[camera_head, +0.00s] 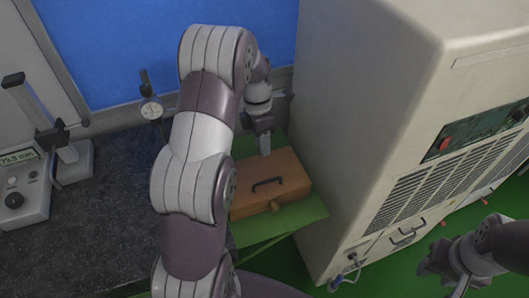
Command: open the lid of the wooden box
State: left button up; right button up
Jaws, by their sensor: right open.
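The orange-brown wooden box (290,175) sits on a green surface near the middle of the view. Its lid looks shut, with a dark handle on top and a small round knob on the front side. My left gripper (265,145) points down at the far edge of the box; I cannot tell whether it touches the box. Its fingers overlap in this view, so their opening is unclear. My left arm covers the area left of the box. My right gripper (448,278) is open and empty at the lower right, away from the box.
A large beige cabinet (370,120) stands close to the right of the box. A dark speckled slab (105,205) lies at left, with a dial gauge (151,108) and a digital height gauge (20,195). A blue panel is behind.

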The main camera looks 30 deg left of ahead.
pick_arm(q)
jog(key=b, duration=0.6)
send_over(265, 181)
jog(key=w+a, duration=0.1)
notch_tip(265, 181, down, 6)
jog(key=f, duration=0.1)
jog(key=f+p, duration=0.2)
jog(key=f, duration=0.1)
jog(key=f+p, duration=0.1)
jog(key=shift+s+d+f, duration=0.15)
jog(key=shift+d+f, duration=0.1)
jog(key=shift+f, duration=0.05)
jog(key=shift+s+d+f, duration=0.1)
jog(key=shift+s+f, duration=0.05)
jog(key=shift+f, duration=0.25)
grip_shut()
